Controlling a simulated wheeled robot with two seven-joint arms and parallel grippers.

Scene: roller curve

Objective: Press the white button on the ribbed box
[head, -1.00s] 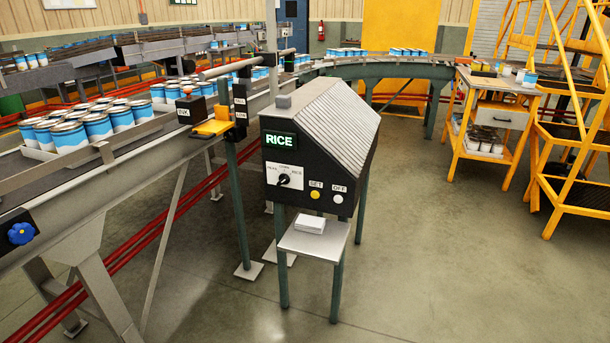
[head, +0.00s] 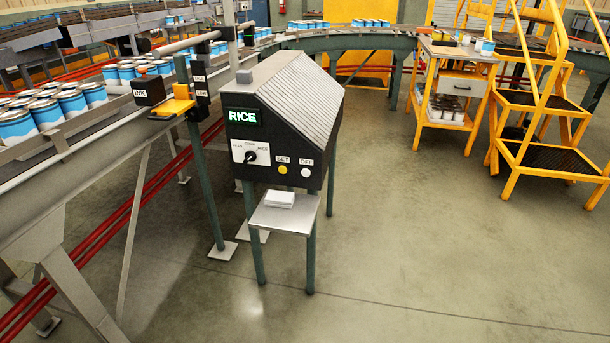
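The ribbed box (head: 285,115) stands on green legs near the middle of the head view. Its front is black and its sloped top is grey and ribbed. The white button (head: 305,173) is at the lower right of the front, under a label reading OFF. A yellow button (head: 283,170) labelled SET is left of it. A dial (head: 250,157) sits on a white plate below a lit green RICE display (head: 243,116). Neither of my grippers is in view.
A small shelf (head: 272,222) with a white stack juts out below the box. A conveyor with blue-white cans (head: 70,102) runs along the left. A yellow cart (head: 452,85) and yellow steps (head: 540,110) stand right. The floor in front is clear.

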